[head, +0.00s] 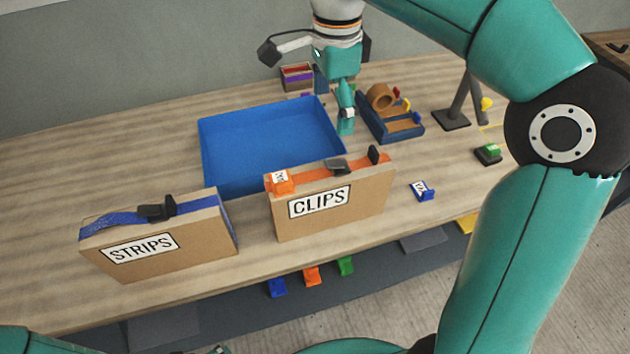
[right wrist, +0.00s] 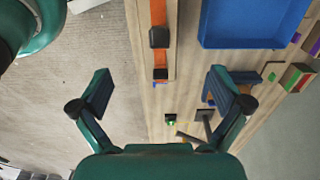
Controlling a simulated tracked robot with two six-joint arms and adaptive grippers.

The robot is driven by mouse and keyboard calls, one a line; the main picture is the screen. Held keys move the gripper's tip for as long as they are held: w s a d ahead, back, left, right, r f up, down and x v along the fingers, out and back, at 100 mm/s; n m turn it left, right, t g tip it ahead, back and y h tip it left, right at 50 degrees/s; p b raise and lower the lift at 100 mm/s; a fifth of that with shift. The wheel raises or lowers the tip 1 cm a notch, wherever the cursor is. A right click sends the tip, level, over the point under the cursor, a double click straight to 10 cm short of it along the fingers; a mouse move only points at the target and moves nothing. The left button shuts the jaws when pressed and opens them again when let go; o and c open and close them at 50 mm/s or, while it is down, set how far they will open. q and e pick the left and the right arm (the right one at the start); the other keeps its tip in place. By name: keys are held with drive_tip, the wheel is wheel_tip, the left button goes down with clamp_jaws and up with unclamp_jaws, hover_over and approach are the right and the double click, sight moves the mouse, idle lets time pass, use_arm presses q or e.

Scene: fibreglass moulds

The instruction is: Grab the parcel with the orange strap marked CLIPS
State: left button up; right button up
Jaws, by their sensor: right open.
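The CLIPS parcel (head: 330,218) is a brown box standing upright on the table, with a white CLIPS label (head: 319,202) facing me. An orange strap (head: 312,170) with a black grip (head: 336,166) runs along its top. In the right wrist view the orange strap (right wrist: 158,14) and the black grip (right wrist: 159,38) show at the top, between the lines of the fingers. My right gripper (head: 345,122) is open and empty, above and behind the parcel in the head view. It also shows in the right wrist view (right wrist: 160,92), fingers wide apart. My left gripper is not in view.
A STRIPS parcel (head: 160,250) with a blue strap stands to the left. A blue tray (head: 222,122) lies behind the parcels. A blue holder (head: 400,134) with a tape roll (head: 380,96) stands to the right. A small blue clip (head: 424,193) lies right of the CLIPS parcel.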

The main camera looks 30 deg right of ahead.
sight(330, 162)
wheel_tip(330, 162, down, 11)
drive_tip(key=shift+r+b, duration=0.2)
drive_tip(key=shift+b, duration=0.15)
drive_tip(key=shift+s+f+p, duration=0.15)
drive_tip(key=shift+f+p, duration=0.4)
drive_tip(key=shift+f, duration=2.45)
drive_tip(key=c, duration=1.8)
drive_tip(key=shift+r, duration=0.1)
drive_tip(key=shift+c, duration=0.3)
